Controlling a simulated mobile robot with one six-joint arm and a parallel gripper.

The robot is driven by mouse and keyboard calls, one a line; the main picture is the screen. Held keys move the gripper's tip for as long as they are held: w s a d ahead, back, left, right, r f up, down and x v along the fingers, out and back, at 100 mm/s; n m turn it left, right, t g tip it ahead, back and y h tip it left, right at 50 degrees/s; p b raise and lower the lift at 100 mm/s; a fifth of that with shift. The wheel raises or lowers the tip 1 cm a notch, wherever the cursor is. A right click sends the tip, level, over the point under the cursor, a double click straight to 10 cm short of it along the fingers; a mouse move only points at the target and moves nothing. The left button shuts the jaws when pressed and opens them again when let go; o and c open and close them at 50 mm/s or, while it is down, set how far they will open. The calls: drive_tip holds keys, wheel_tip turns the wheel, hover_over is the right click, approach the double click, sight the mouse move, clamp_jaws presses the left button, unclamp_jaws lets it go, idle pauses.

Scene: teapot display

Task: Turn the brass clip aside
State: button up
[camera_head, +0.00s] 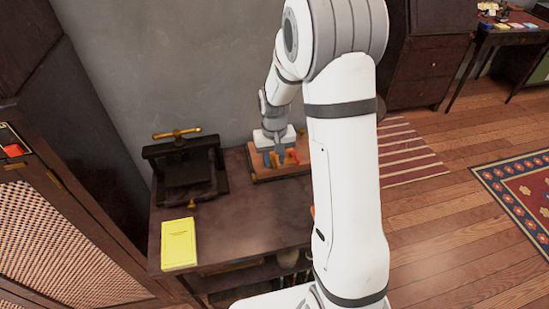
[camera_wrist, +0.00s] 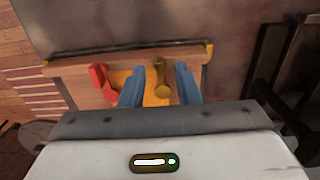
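The brass clip (camera_wrist: 161,72) shows in the wrist view as a narrow upright piece with a rounded end, on a wooden board (camera_wrist: 80,96). My gripper (camera_wrist: 160,88) has its blue fingers apart, one on each side of the clip, with gaps visible. I cannot tell whether either finger touches it. A yellow-orange surface lies behind and below the clip. A red lever (camera_wrist: 98,78) is on the same board, left of the fingers. In the head view my gripper (camera_head: 275,160) is low over the board (camera_head: 262,173), and the clip is not clearly visible there.
The board lies at the back of a dark wooden bench (camera_head: 240,222). A black press (camera_head: 186,168) with a brass handle stands to its left. A yellow book (camera_head: 179,244) lies at the bench's front left. The bench's middle is clear.

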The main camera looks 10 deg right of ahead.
clamp_jaws()
idle(0.3)
drive_tip(key=shift+n, duration=0.4)
drive_tip(key=n, duration=0.2)
drive_tip(key=shift+f+n+b, duration=0.1)
drive_tip(key=shift+n+b, duration=0.3)
drive_tip(key=n, duration=0.3)
drive_tip(key=shift+n+b, duration=0.3)
drive_tip(key=n, duration=0.5)
drive_tip(key=shift+b, duration=0.35)
drive_tip(key=n, duration=0.5)
drive_tip(key=shift+n, duration=0.5)
